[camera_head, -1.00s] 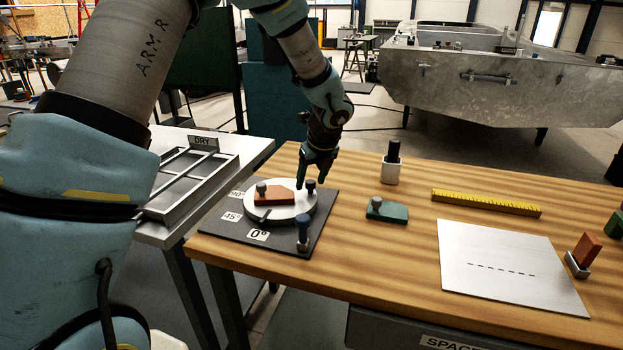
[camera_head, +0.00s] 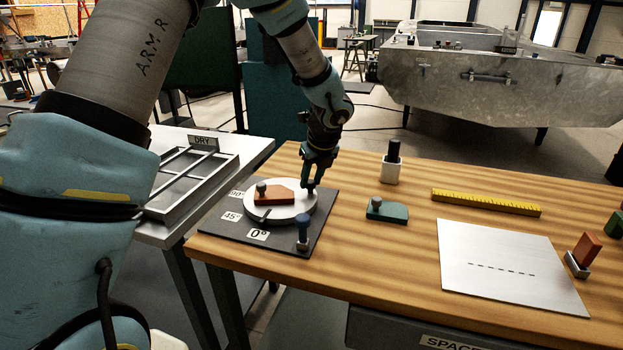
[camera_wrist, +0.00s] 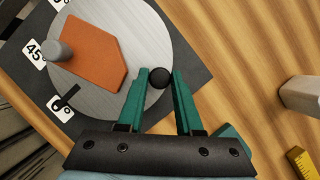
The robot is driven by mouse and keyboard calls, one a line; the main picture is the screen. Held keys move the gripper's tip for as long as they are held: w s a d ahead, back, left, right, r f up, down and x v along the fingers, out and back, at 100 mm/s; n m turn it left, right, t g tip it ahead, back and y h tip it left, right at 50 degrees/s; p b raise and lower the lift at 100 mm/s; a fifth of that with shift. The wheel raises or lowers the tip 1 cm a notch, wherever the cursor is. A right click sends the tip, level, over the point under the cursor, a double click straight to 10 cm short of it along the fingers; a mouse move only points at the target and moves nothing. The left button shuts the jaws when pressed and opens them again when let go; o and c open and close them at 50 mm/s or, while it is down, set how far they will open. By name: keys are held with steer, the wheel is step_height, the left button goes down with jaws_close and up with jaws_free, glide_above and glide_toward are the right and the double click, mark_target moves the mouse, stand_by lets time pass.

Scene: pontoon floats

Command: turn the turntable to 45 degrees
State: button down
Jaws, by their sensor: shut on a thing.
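The turntable (camera_head: 285,213) is a pale grey disc on a dark square base (camera_head: 225,224) with 0°, 45° and 90° labels. Its dark notch (camera_wrist: 68,95) points at the 0° label (camera_head: 258,235). An orange plate (camera_head: 277,198) with a grey knob lies on the disc. A black round-topped knob (camera_wrist: 160,77) stands at the disc's rim, away from the labels. My gripper (camera_head: 310,182) is shut on this knob, with a green finger on each side near the tips. The gripper's fingers also show in the wrist view (camera_wrist: 160,80). The fingers partly hide the knob in the head view.
A blue peg (camera_head: 303,230) stands on the base's front right corner. To the right are a green block (camera_head: 386,210), a white holder (camera_head: 391,170) with a black piece, a yellow ruler (camera_head: 485,203) and a metal sheet (camera_head: 505,265). A DRY rack (camera_head: 190,185) stands left.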

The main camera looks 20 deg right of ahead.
mark_target(308, 203)
steer(key=shift+s, duration=0.15)
stand_by(0.8)
steer(key=shift+s+a+m+h+p, duration=0.35)
steer(key=shift+s+m+p, duration=0.2)
steer(key=shift+m, duration=0.45)
steer(key=shift+s+a+m+g+h+p, duration=0.15)
steer(key=shift+s+a+m+h+p, duration=0.2)
steer(key=shift+m, duration=0.35)
steer(key=shift+s+a+m+g+h+p, duration=0.25)
steer(key=shift+s+m, duration=0.2)
steer(key=shift+m, duration=0.25)
steer(key=shift+s+a+m+h+p, duration=0.35)
steer(key=shift+s+a+m, duration=0.1)
steer(key=shift+m, duration=0.5)
steer(key=shift+s+a+m+h+p, duration=0.25)
steer(key=shift+s+a+m, duration=0.2)
steer(key=shift+m, duration=0.5)
steer(key=shift+a, duration=0.1)
steer(key=c, duration=0.6)
jaws_free()
